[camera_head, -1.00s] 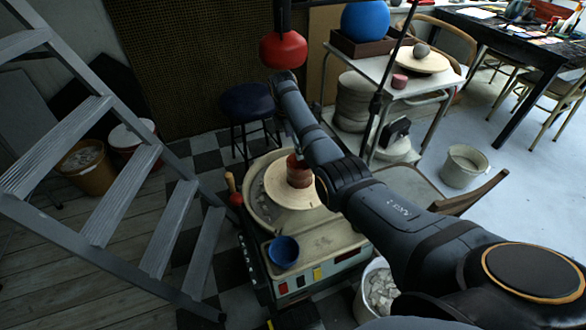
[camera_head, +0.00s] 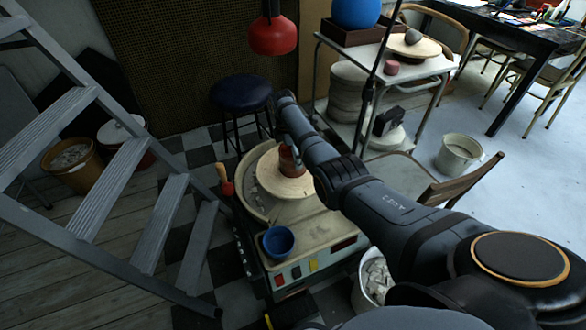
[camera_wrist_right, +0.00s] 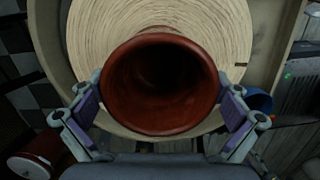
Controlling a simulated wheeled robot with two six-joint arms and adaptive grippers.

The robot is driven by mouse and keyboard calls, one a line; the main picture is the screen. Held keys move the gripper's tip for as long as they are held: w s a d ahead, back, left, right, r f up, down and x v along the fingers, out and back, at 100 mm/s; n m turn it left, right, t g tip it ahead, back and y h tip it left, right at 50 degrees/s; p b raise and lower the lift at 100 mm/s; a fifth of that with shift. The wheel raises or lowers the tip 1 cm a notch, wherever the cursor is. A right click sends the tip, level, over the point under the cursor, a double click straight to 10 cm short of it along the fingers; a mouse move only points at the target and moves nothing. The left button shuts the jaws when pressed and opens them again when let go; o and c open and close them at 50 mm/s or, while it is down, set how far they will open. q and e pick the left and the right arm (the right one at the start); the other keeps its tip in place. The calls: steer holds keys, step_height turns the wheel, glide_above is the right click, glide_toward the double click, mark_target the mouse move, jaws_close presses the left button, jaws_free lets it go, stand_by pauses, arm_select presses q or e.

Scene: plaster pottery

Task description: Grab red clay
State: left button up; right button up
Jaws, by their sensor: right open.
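The red clay (camera_head: 288,163) is a red-brown hollow vessel standing on the pale round wheel disc (camera_head: 268,180) in the head view. My right arm reaches over it from the right and covers part of it. In the right wrist view the clay (camera_wrist_right: 160,126) shows from above with its dark open mouth. My right gripper (camera_wrist_right: 160,105) is open, with one purple-padded finger at each side of the clay's rim. The fingers are close to the wall; I cannot tell whether they touch it. My left gripper is not in view.
A blue bowl (camera_head: 278,241) sits on the wheel's front. A red lamp (camera_head: 272,35) hangs behind. A grey ladder (camera_head: 110,190) stands at the left, a stool (camera_head: 240,93) behind, a wooden chair (camera_head: 462,182) at the right. A white bucket (camera_head: 372,285) stands near the wheel's front right.

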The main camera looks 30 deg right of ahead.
steer(key=shift+c, duration=0.3)
steer(key=c, duration=1.4)
steer(key=shift+w, duration=0.1)
steer(key=shift+c, duration=0.3)
steer(key=shift+r, duration=0.15)
